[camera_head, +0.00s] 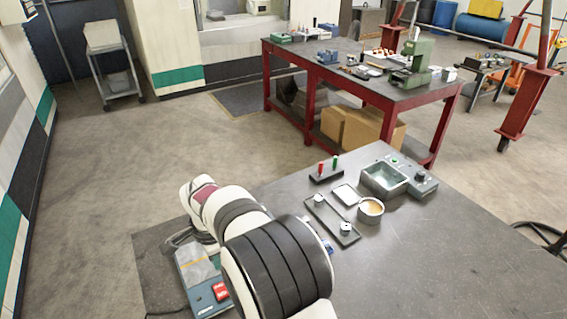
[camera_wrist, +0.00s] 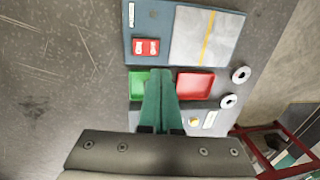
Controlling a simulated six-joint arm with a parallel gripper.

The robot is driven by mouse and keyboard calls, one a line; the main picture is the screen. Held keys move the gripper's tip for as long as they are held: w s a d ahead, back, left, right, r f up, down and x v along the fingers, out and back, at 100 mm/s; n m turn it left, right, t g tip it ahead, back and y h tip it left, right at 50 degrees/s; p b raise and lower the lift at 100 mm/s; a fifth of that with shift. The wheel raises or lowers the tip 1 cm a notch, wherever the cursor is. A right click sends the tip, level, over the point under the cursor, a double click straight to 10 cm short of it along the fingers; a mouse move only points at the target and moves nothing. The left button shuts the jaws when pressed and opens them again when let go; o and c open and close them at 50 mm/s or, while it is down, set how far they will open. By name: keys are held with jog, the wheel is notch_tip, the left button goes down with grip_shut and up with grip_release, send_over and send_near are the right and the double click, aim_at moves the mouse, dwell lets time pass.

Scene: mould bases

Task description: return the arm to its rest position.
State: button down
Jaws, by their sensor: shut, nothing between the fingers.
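My gripper (camera_wrist: 159,74) shows in the wrist view as two green fingers lying together, shut and empty. It points over a blue-grey unit with a grey plate and a yellow line. A green tray (camera_wrist: 138,84) and a red tray (camera_wrist: 196,85) lie on either side of the fingers. In the head view my arm bends over the left part of the dark table (camera_head: 450,240), and the gripper is hidden behind it. The blue-grey unit (camera_head: 208,299) with a red label shows beside the arm there.
A long grey tray (camera_head: 331,221) with small metal pieces, a round cup (camera_head: 370,211), a square metal basin (camera_head: 384,180) and a black stand (camera_head: 326,174) with red and green pins stand right of the arm. The table's front right is clear. A red-legged workbench (camera_head: 355,80) stands behind.

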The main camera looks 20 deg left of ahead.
jog(key=s+d+r, duration=0.2)
jog(key=d+r, duration=0.2)
jog(key=d, duration=0.3)
jog(key=s+d+r+n, duration=0.1)
jog(key=d+r, duration=0.2)
jog(key=d, duration=0.4)
jog(key=s+d+r, duration=0.2)
jog(key=d+r, duration=0.2)
jog(key=d, duration=0.3)
jog(key=s+d+n, duration=0.1)
jog(key=s+d, duration=0.4)
jog(key=s, duration=0.3)
jog(key=s+d+n+g, duration=0.1)
jog(key=s+d, duration=0.5)
jog(key=s, duration=0.3)
jog(key=shift+s+d+f+y, duration=0.15)
jog(key=shift+f+y, duration=0.1)
jog(key=shift+y, duration=0.05)
